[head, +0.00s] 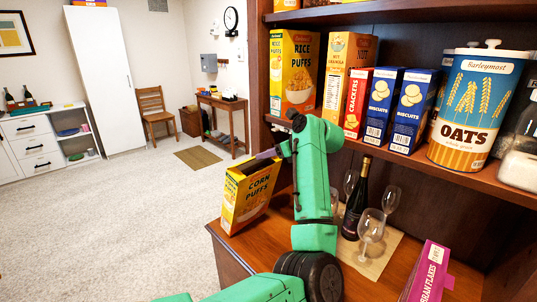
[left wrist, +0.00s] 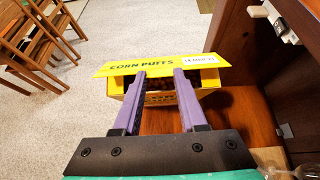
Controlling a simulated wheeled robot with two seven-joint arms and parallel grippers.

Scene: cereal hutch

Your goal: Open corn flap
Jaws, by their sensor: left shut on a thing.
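The yellow Corn Puffs box (head: 248,194) stands upright, slightly turned, near the left end of the wooden counter. In the left wrist view, its yellow top flap (left wrist: 157,66), lettered CORN PUFFS, is raised above a dark opening, with the box (left wrist: 160,98) below. My left gripper (head: 268,154) is at the top of the box; its purple fingers (left wrist: 160,73) reach the flap's lower edge. It is shut on the flap, with the fingers some way apart; the exact contact is hard to see. My right gripper is not in view.
A wine bottle (head: 356,204) and several glasses (head: 371,228) stand on a mat right of my arm. A Bran Flakes box (head: 427,272) is at front right. The shelf above holds cereal boxes (head: 293,75) and an oats canister (head: 475,110). Open floor lies left.

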